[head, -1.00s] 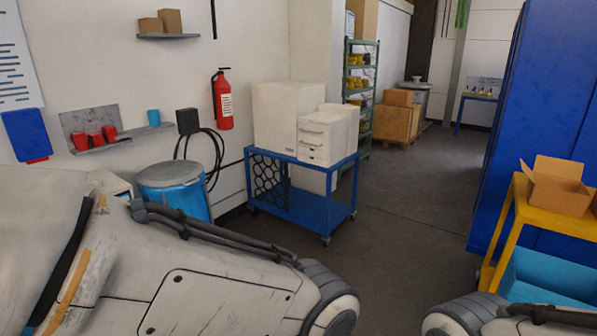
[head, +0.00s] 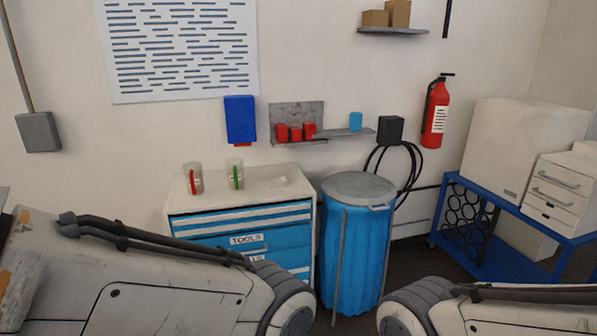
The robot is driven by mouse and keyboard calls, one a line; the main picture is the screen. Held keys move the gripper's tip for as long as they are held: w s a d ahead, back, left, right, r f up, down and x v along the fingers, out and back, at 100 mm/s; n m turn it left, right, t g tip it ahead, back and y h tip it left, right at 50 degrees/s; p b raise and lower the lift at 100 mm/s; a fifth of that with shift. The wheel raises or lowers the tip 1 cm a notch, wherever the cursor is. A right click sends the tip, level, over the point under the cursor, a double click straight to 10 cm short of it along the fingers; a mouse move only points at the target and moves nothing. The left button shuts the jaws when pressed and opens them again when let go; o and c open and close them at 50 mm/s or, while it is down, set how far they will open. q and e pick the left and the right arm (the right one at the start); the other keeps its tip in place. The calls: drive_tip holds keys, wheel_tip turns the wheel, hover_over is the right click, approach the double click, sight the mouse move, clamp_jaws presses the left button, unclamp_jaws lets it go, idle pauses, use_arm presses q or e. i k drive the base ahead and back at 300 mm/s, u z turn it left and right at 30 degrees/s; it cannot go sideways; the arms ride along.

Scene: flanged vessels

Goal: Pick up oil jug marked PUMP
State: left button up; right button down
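Two small translucent jugs stand upright on the white top of a blue tool cabinet in the head view. The left jug (head: 193,178) has a red handle or stripe. The right jug (head: 234,174) has a green one. Any lettering on them is too small to read, so I cannot tell which is marked PUMP. My two arms show at the bottom left and bottom right, apart from the jugs. Neither of my grippers is in view.
The tool cabinet (head: 243,220) is beside a blue lidded bin (head: 354,245). A shelf with red cups (head: 296,131) and a fire extinguisher (head: 435,112) are on the wall. A blue cart (head: 480,245) with white boxes stands at the right.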

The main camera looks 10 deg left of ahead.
sight(234, 166)
drive_tip(key=u, duration=0.55)
drive_tip(key=i, duration=2.35)
drive_tip(key=u, duration=0.25)
